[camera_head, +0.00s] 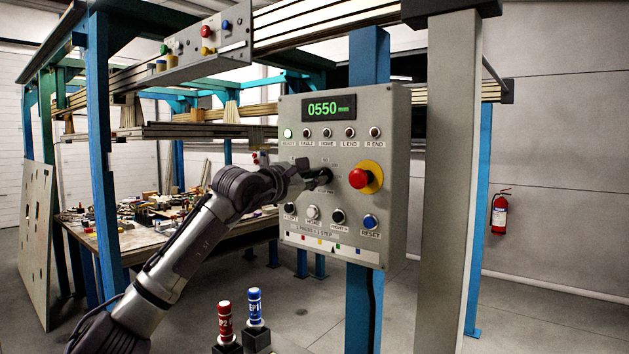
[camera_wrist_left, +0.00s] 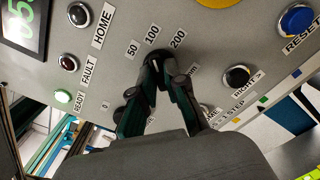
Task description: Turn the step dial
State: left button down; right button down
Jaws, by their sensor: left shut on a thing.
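The step dial (camera_head: 325,177) is a black knob on the grey control panel (camera_head: 392,118). In the left wrist view the dial (camera_wrist_left: 158,56) shows only in part between the fingertips, with labels 50, 100 and 200 around it. My left gripper (camera_head: 314,173) reaches in from the left and is shut on the dial; its two dark fingers also show in the left wrist view (camera_wrist_left: 161,66). The fingers hide most of the knob, so I cannot tell which mark it points at. The green display (camera_head: 329,107) reads 0550 mm. My right gripper is not in view.
A red button on a yellow base (camera_head: 361,179) sits close right of the dial. Several small buttons line the panel's lower part, including blue RESET (camera_head: 371,222). The READY lamp (camera_head: 287,133) glows green. A grey post (camera_head: 447,190) stands right of the panel. A cluttered table (camera_head: 130,240) stands behind.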

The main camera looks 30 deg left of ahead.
pick_arm(q)
jog(key=shift+n+b, duration=1.65)
jog(key=shift+n, duration=2.45)
jog(key=shift+r, duration=0.1)
jog(key=c, duration=1.2)
grip_release()
jog(key=s, duration=1.2)
jog(key=shift+a, duration=0.45)
